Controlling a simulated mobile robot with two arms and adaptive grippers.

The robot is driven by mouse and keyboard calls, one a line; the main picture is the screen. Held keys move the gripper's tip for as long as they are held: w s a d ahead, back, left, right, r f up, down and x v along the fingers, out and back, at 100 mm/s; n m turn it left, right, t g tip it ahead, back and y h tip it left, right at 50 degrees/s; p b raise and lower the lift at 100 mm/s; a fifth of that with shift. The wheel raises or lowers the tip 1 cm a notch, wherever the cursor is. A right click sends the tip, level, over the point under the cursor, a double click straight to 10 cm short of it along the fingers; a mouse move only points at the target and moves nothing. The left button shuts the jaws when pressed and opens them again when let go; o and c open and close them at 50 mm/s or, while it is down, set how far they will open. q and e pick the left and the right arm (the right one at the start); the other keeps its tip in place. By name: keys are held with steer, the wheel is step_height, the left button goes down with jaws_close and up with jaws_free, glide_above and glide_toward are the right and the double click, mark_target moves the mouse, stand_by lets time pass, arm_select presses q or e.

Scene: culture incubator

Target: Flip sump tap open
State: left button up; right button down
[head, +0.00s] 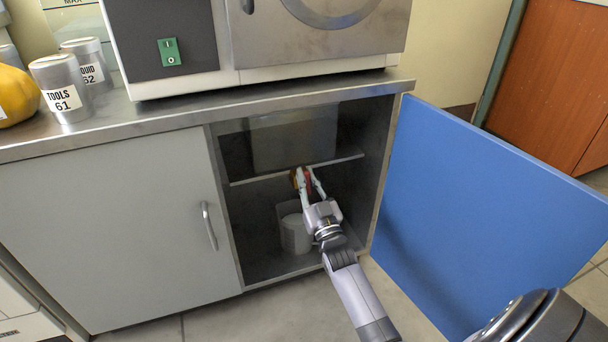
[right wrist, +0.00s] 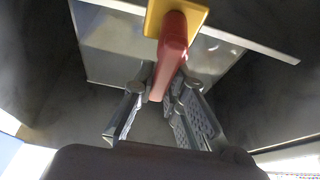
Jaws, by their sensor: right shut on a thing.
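The sump tap shows in the right wrist view as a red handle (right wrist: 172,50) with a yellow plate (right wrist: 154,14) behind it. In the head view the tap (head: 295,178) is small and partly covered by the gripper, inside the open cabinet just under the shelf. My right gripper (head: 306,182) reaches into the cabinet. In the right wrist view its fingers (right wrist: 165,85) stand on either side of the handle's lower end and are shut on it. How far the handle is turned is hard to tell. My left gripper is not in view.
The blue cabinet door (head: 480,210) stands open at the right. A pale container (head: 293,233) is on the cabinet floor, beside my gripper. A shelf (head: 250,180) crosses the cabinet. The grey left door (head: 110,220) is shut. Labelled tins (head: 58,88) stand on the counter.

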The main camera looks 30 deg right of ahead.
steer(key=shift+m, duration=0.4)
steer(key=c, duration=1.6)
jaws_free()
steer(key=shift+d, duration=0.1)
steer(key=shift+s, duration=0.1)
steer(key=v, duration=1.2)
